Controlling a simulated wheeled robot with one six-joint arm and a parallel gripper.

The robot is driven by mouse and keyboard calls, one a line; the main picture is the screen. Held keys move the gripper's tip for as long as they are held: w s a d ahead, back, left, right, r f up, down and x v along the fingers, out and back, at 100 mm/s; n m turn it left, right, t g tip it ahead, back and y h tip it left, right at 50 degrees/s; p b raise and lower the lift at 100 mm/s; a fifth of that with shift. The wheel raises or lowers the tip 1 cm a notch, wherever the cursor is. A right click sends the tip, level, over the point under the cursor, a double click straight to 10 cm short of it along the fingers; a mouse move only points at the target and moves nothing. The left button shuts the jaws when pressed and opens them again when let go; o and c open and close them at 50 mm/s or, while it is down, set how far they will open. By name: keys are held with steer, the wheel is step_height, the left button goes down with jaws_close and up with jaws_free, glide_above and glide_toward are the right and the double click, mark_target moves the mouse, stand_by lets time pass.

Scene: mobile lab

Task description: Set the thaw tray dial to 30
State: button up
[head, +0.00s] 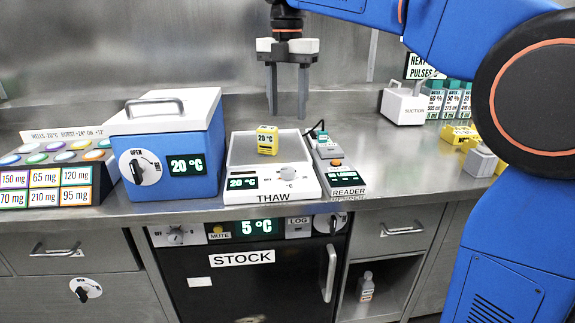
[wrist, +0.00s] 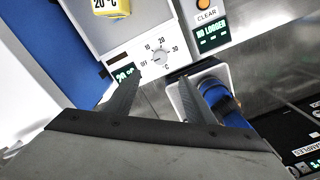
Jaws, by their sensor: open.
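The thaw tray (head: 232,165) is a white unit labelled THAW on the steel bench, left of the reader. Its front panel has a lit display (head: 243,183) reading 20 °C and a small round dial (head: 287,173). In the wrist view the dial (wrist: 160,57) shows marks OFF, 10, 20 and 30 around it; I cannot tell its exact setting. A yellow block (head: 267,140) marked 20 °C stands on the tray's plate. My gripper (head: 287,112) is open and empty, above and behind the tray, fingers pointing down. In the wrist view my fingers (wrist: 158,88) show below the dial, apart from it.
A blue cold box (head: 190,130) with a lid handle stands close left. The reader (head: 335,165) with an orange button is close right. The STOCK cabinet (head: 240,280) is below the bench edge. A suction unit (head: 403,105) and yellow racks stand further right.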

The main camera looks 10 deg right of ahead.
mark_target(287, 169)
step_height(287, 169, down, 16)
steer(key=shift+f, duration=0.1)
stand_by(0.5)
steer(key=shift+c, duration=0.5)
steer(key=c, duration=1)
